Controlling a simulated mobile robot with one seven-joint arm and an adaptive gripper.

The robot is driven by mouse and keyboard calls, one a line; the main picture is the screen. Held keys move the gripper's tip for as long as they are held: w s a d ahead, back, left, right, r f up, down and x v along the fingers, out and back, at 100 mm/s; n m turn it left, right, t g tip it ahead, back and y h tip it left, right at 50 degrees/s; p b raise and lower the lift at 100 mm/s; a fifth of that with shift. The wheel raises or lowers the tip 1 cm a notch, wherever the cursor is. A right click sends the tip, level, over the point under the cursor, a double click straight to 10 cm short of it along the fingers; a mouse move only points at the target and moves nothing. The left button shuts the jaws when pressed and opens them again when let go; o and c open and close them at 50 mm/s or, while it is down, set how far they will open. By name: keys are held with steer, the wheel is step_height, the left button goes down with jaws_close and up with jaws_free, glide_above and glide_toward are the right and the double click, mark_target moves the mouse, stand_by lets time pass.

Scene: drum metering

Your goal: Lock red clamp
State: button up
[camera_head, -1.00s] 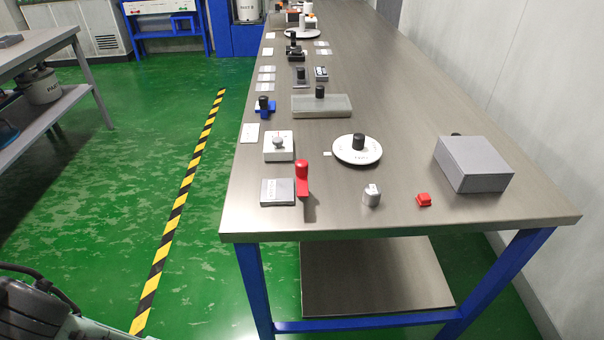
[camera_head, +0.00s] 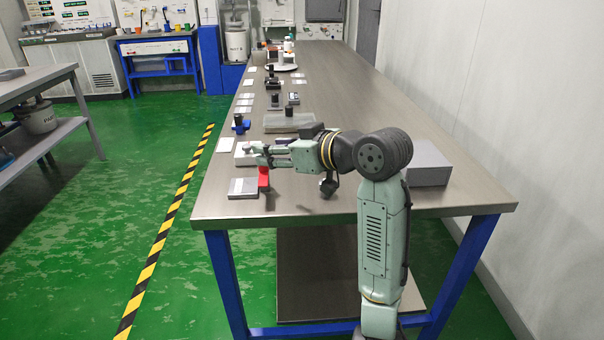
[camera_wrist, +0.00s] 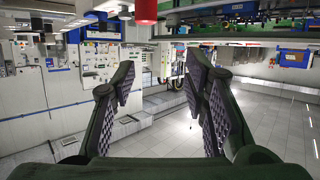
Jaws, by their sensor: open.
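The red clamp (camera_head: 263,179) stands near the left front of the table, just right of a grey block. Its upper part is partly hidden by my gripper in the head view. My gripper (camera_head: 258,150) reaches in from the right, pointing left, at about the height of the handle's top. In the wrist view, my gripper (camera_wrist: 160,82) is open with nothing between its fingers. A red rounded end (camera_wrist: 146,9), probably the clamp's handle, shows at the top edge there, beyond the fingertips. I cannot tell whether the gripper touches it.
The grey block (camera_head: 243,187) lies left of the clamp. A large grey box (camera_head: 430,165) is at the right.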

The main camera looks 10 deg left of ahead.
mark_target(263, 171)
steer(key=d+f, duration=0.2)
steer(key=d, duration=0.2)
steer(key=shift+h, duration=0.4)
steer(key=p+x, duration=0.1)
steer(key=x, duration=0.9)
steer(key=shift+s+a+p, duration=0.1)
steer(key=shift+a+p, duration=0.25)
steer(key=shift+c, duration=0.2)
jaws_close()
